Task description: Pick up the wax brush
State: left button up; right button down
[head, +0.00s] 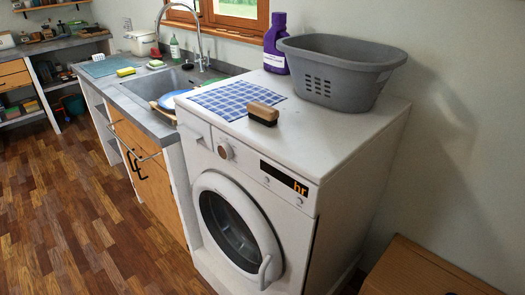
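A small brush (264,113) with a light wooden back and dark bristles lies on the white top of the washing machine (330,135). I take it to be the wax brush. It lies bristles down near the front edge, beside the right corner of a blue checked cloth (232,98). Neither of my grippers shows in the head view.
A grey laundry basket (340,72) and a purple bottle (275,45) stand behind the brush on the machine. To the left is a sink (175,84) with a tall faucet (196,30) and dishes. A wooden cabinet (425,270) stands at lower right. The wooden floor (75,210) is clear.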

aim_at(264, 114)
jog(key=i+j+z, duration=0.25)
jog(key=j, duration=0.55)
jog(key=i+j+z, duration=0.3)
jog(key=j, duration=0.55)
jog(key=j+z, duration=0.25)
jog(key=j, duration=0.6)
jog(key=j+z, duration=0.25)
jog(key=j, duration=0.7)
jog(key=i, duration=0.05)
